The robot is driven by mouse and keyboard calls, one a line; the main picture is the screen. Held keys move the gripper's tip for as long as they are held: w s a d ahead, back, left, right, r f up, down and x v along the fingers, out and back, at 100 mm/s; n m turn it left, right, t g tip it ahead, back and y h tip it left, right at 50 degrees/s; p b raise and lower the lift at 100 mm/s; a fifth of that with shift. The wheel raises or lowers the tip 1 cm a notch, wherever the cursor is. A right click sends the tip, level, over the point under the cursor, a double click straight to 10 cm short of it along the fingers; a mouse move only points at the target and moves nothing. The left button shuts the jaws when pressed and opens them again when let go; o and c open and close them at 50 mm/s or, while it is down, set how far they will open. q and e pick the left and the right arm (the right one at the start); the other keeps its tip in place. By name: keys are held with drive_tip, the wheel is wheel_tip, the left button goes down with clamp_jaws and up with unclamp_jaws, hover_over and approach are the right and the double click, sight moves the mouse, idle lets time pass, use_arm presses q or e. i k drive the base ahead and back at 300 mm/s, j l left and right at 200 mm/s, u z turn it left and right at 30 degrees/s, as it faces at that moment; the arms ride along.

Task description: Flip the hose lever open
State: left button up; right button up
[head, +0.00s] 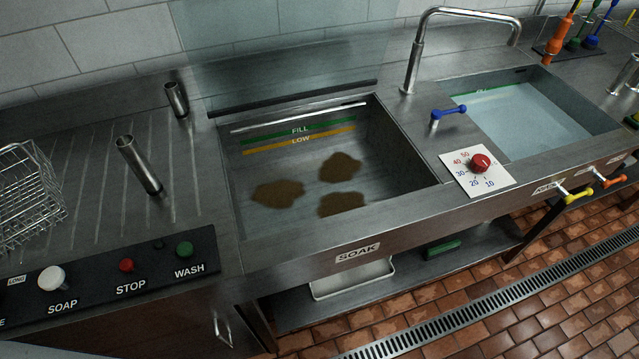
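No lever in the head view is legibly marked as the hose lever. A blue lever (449,112) sits on a short stem between the two sinks, below the tall curved faucet (415,55). A yellow lever (577,196) and an orange lever (610,181) stick out from the counter's front edge at the right. Small labels above them are too small to read surely. Neither of my grippers is in view.
The left sink, marked SOAK (357,253), is without visible water and has brown patches. The right sink (530,120) holds water. A red knob (480,163) sits on a numbered plate. A wire rack (28,185) and button panel (110,275) are at left.

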sight(621, 178)
drive_tip(key=z, duration=1.7)
drive_tip(key=i+l+u, duration=0.1)
drive_tip(key=i+l, duration=0.25)
drive_tip(key=i+l+u, duration=0.15)
drive_tip(key=i+l, duration=0.2)
drive_tip(key=i+l+u, duration=0.1)
drive_tip(key=i+l, duration=0.3)
drive_tip(key=i+l+u, duration=0.1)
drive_tip(key=i+l, duration=0.25)
drive_tip(key=l, duration=0.15)
drive_tip(key=i+l+u, duration=0.1)
drive_tip(key=i+l, duration=0.2)
drive_tip(key=l, duration=0.15)
drive_tip(key=i+l+u, duration=0.15)
drive_tip(key=i+l, duration=0.15)
drive_tip(key=l, duration=0.2)
